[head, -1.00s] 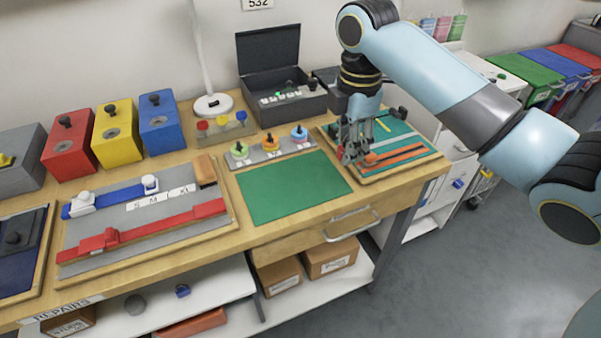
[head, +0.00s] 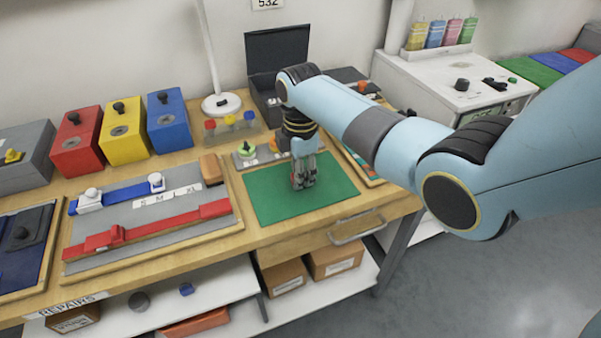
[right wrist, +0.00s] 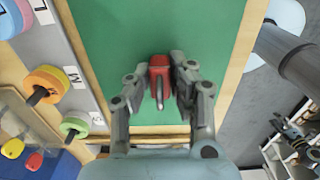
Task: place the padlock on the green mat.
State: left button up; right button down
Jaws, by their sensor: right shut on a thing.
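The green mat (head: 275,200) lies flat on the wooden bench, and it fills much of the right wrist view (right wrist: 115,40). My right gripper (head: 304,184) points down over the right-centre part of the mat. In the right wrist view the gripper (right wrist: 160,85) is shut on the red padlock (right wrist: 159,72), whose silver shackle points towards the wrist. My left gripper is not in view.
A grey rack with coloured round pieces (head: 247,150) stands behind the mat. A board with red and blue sliders (head: 160,220) lies to its left, and another board (head: 362,170) to its right. The rest of the mat is clear.

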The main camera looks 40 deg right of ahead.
jog(key=shift+f, duration=0.15)
jog(key=c, duration=1.2)
grip_release()
notch_tip(320, 180, up, 12)
jog(key=shift+r, duration=0.2)
